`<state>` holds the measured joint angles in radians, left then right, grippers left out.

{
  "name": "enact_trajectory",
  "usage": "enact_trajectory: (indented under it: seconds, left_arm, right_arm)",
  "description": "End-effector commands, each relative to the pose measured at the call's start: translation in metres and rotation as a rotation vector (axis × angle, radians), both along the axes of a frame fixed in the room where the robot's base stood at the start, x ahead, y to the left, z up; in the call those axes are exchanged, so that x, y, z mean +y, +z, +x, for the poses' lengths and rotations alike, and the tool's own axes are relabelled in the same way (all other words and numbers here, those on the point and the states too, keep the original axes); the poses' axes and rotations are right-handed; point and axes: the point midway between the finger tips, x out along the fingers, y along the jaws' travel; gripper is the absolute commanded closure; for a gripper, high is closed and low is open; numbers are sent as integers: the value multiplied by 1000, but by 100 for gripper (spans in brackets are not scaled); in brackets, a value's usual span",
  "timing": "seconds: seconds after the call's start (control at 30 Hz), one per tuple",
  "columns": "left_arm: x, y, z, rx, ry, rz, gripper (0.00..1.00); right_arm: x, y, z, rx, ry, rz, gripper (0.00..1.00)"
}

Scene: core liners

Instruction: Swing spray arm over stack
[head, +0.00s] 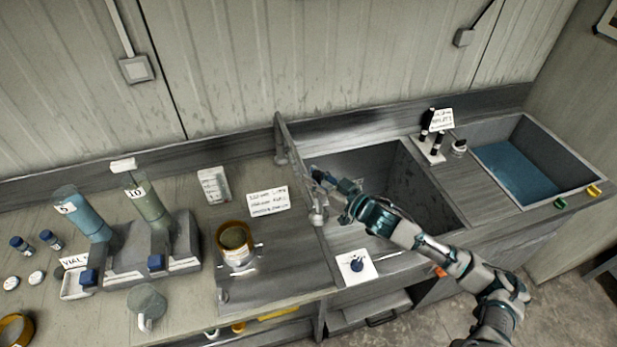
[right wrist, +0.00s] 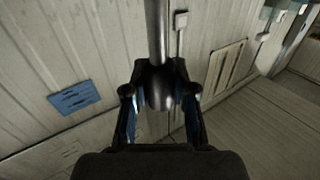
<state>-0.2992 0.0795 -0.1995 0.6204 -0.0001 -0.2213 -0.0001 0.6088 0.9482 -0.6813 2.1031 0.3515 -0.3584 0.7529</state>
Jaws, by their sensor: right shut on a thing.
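The spray arm (head: 294,152) is a grey bar over the left edge of the sink, running from the back ledge forward to a round head. My right gripper (head: 318,180) reaches in from the right across the sink to the bar's front part. In the right wrist view my right gripper (right wrist: 160,110) is shut on the spray arm (right wrist: 158,35), a grey tube with a wider end between the fingers. The stack (head: 235,240), a brass-rimmed round sieve, stands on the grey drainboard left of the spray arm, apart from it. My left gripper is not in view.
The grey sink basin (head: 385,170) lies under my right arm. A second basin (head: 520,165) with blue water is at the right. Numbered cylinders (head: 84,217) stand at the left, with a clear mug (head: 147,305) in front. A handwritten card (head: 268,201) stands behind the sieve.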

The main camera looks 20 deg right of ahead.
Motion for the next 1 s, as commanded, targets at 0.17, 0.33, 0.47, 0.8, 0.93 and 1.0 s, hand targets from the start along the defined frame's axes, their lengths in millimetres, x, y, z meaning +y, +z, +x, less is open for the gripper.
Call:
enact_trajectory:
  seconds: [0.17, 0.33, 0.47, 0.8, 0.93, 1.0]
  left_arm:
    - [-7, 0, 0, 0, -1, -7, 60]
    - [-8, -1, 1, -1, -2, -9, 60]
    - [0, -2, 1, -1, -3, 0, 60]
    - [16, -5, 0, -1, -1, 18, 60]
    - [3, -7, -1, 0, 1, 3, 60]
    - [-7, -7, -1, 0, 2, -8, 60]
  right_arm:
    - [22, 2, -3, 2, 3, 0, 100]
    - [37, 2, -4, 4, -8, -6, 100]
    - [42, 2, -4, 4, -23, -3, 100]
    - [77, 1, -1, 3, -138, 18, 100]
    - [112, 2, 6, 5, -215, 15, 100]
    - [131, 2, 10, 6, -256, 11, 100]
